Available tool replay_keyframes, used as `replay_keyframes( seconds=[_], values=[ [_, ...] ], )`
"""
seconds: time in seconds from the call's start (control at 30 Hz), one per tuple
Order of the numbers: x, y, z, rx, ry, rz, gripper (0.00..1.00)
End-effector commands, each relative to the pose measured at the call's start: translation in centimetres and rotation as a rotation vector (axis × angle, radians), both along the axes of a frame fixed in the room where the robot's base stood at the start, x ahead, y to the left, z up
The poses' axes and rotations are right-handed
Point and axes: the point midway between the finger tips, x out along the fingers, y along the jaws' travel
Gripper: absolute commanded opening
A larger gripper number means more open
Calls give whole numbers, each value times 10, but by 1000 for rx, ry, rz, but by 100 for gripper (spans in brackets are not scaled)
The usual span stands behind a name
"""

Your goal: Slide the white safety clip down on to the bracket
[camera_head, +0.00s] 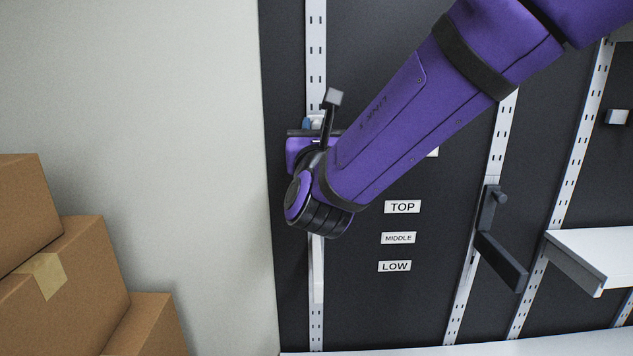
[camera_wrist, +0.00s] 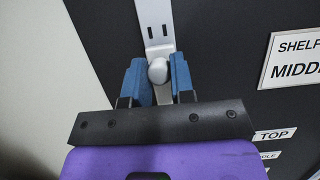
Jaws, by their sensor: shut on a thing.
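My gripper (camera_wrist: 158,76) is shut, with its blue fingers on either side of a pale rounded knob that looks like the white safety clip (camera_wrist: 158,70). The clip is in front of the slotted metal upright (camera_wrist: 154,20). In the head view my gripper (camera_head: 312,122) is at the left upright (camera_head: 316,50), and my wrist hides most of the fingers and the clip. A white bar (camera_head: 318,275), which looks like a bracket seen end-on, shows on that upright below my wrist. Whether the clip touches the bracket is hidden.
Labels TOP (camera_head: 402,207), MIDDLE (camera_head: 398,238) and LOW (camera_head: 394,266) are on the dark panel to the right. A dark bracket (camera_head: 502,262) sticks out from another upright. A white shelf (camera_head: 595,250) is at far right. Cardboard boxes (camera_head: 60,275) are stacked at lower left.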

Motion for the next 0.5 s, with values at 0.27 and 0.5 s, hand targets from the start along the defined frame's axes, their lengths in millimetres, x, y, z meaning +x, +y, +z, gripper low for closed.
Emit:
replay_keyframes(
  seconds=[0.27,0.5],
  values=[
    [-1,1,-17,-2,1,2,2],
    [-1,1,-31,-2,0,2,2]
  ],
)
